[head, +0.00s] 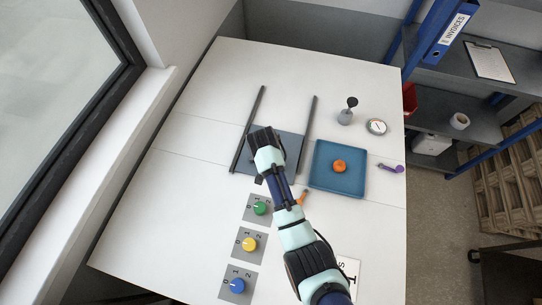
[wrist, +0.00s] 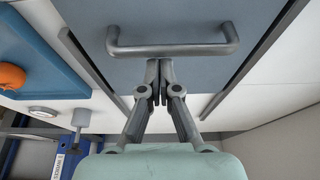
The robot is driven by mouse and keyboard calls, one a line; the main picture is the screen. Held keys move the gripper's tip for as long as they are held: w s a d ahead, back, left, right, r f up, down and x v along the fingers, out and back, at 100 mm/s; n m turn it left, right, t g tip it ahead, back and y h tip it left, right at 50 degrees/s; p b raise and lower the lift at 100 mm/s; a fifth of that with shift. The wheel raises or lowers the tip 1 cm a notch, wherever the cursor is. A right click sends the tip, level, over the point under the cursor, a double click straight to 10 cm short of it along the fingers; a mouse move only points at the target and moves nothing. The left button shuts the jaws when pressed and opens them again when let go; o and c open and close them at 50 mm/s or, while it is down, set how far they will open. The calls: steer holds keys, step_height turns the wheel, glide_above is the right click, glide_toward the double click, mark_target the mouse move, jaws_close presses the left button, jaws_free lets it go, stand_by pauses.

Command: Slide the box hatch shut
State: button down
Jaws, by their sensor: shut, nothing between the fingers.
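The hatch is a flat blue-grey panel (head: 291,144) between two dark parallel rails, the left rail (head: 249,125) and the right rail (head: 309,130). The panel lies at the near end of the rails, with an open white stretch between them beyond it. In the wrist view the panel (wrist: 185,73) carries a grey bar handle (wrist: 172,50). My gripper (wrist: 159,68) is shut and empty. Its fingertips appear right by the handle's bar; I cannot tell whether they touch it. In the head view my arm covers part of the panel and hides the fingertips and handle.
A blue tray (head: 325,184) with an orange fruit (head: 339,166) is right of the rails. A grey dispenser (head: 345,116), a round gauge (head: 376,127) and a purple tool (head: 390,168) stand nearby. Green, yellow and blue knobs (head: 238,285) are at the front.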

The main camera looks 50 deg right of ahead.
steer(key=shift+w+d+r+b, duration=0.15)
steer(key=shift+w+d, duration=0.1)
steer(key=shift+d, duration=0.3)
steer(key=shift+w+d+r+b, duration=0.15)
steer(key=shift+w+d, duration=0.1)
steer(key=shift+d, duration=0.25)
steer(key=shift+w+d+r, duration=0.1)
steer(key=shift+d+r, duration=0.1)
steer(key=shift+r, duration=0.35)
steer(key=shift+w+d+r, duration=0.1)
steer(key=shift+d+r, duration=0.1)
steer(key=shift+r, duration=0.35)
steer(key=v, duration=0.8)
steer(key=shift+s+a, duration=0.3)
